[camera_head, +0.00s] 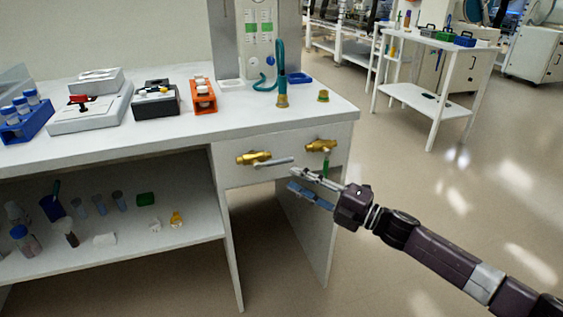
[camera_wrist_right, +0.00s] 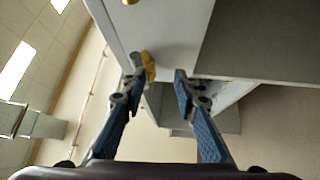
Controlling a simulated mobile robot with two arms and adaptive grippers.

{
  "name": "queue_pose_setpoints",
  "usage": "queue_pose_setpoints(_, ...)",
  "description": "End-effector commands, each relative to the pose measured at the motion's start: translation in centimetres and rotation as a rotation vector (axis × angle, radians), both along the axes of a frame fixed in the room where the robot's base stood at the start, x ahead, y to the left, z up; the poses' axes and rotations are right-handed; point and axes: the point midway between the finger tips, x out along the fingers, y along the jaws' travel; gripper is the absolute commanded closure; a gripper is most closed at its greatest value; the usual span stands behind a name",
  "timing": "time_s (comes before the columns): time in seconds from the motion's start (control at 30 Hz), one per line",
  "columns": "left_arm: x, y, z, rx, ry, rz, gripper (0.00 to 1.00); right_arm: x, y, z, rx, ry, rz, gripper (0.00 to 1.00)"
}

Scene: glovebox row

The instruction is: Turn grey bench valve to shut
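The grey bench valve is a brass body (camera_head: 252,158) with a grey lever (camera_head: 280,161), on the bench's front panel. Its lever points right, roughly in line with the body. My right gripper (camera_head: 293,180) is open and empty, just below and right of the lever's end, with no clear contact. In the right wrist view my two blue fingers (camera_wrist_right: 158,75) are apart. A brass piece with a grey end (camera_wrist_right: 148,66) shows by the left fingertip; I cannot tell for sure which valve it is. My left gripper is not in view.
A second brass valve (camera_head: 319,146) with a green handle pointing down is right of the grey one, close above my right gripper. The bench top (camera_head: 330,113) overhangs the panel. The lower shelf (camera_head: 190,236) holds several bottles. Open floor lies to the right.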

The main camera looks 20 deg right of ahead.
Motion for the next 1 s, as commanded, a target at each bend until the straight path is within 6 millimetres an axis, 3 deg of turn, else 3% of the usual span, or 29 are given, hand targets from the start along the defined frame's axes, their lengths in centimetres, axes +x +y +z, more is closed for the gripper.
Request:
queue_pose_setpoints(0.1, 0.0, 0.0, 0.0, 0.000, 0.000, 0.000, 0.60, -0.2, -1.6, 1.8, -0.069, -0.079, 0.057, 0.72)
queue_pose_setpoints(0.27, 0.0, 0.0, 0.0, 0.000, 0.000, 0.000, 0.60, -0.6, -2.2, 2.9, -0.105, -0.124, 0.095, 0.72)
queue_pose_setpoints(0.73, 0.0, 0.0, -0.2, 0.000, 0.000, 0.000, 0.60, 3.4, 2.3, 3.8, -0.104, -0.129, 0.099, 0.72)
queue_pose_setpoints(1.0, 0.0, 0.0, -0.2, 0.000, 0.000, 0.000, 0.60, 4.5, 3.4, 3.9, -0.105, -0.125, 0.098, 0.72)
